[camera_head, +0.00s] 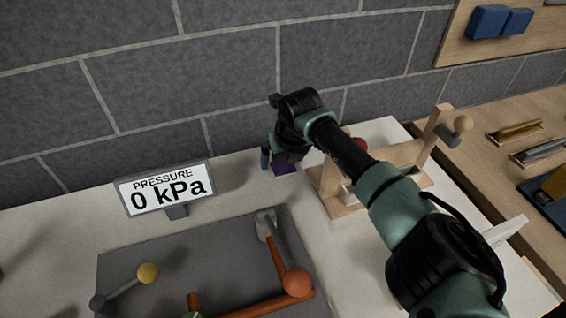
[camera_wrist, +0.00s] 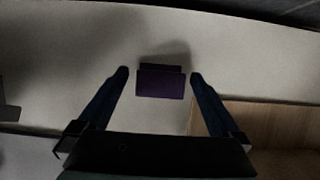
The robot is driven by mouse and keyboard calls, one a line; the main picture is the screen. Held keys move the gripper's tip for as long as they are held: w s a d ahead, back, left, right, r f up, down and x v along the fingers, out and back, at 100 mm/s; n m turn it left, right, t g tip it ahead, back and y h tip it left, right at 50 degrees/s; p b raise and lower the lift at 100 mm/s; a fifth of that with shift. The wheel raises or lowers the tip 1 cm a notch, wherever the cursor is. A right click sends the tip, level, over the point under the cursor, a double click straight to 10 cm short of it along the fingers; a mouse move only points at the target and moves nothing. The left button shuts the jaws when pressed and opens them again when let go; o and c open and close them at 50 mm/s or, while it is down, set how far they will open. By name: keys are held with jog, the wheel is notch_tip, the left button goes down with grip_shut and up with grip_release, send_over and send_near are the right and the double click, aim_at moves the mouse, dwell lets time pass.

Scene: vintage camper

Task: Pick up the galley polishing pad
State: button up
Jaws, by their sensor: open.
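A small dark purple block, which looks like the polishing pad (camera_head: 284,166), sits on the pale counter (camera_head: 235,172) near the wall, partly hidden by my gripper in the head view. My gripper (camera_head: 275,158) is directly over it. In the wrist view the purple pad (camera_wrist: 160,82) lies between the tips of the two open fingers of my gripper (camera_wrist: 158,76), with a gap on each side. Whether the fingers have come down to the pad's height is hard to tell.
A wooden frame (camera_head: 346,205) stands just right of the pad; its wood (camera_wrist: 270,120) shows at lower right in the wrist view. A pressure display (camera_head: 165,188) reading 0 kPa stands left. A grey panel (camera_head: 215,262) with orange levers lies in front. The stone wall (camera_head: 230,60) is close behind.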

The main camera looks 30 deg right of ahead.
jog(key=shift+f, duration=0.15)
jog(key=c, duration=1.4)
notch_tip(320, 180, up, 10)
jog(key=shift+r+b, duration=0.1)
jog(key=shift+b, duration=0.2)
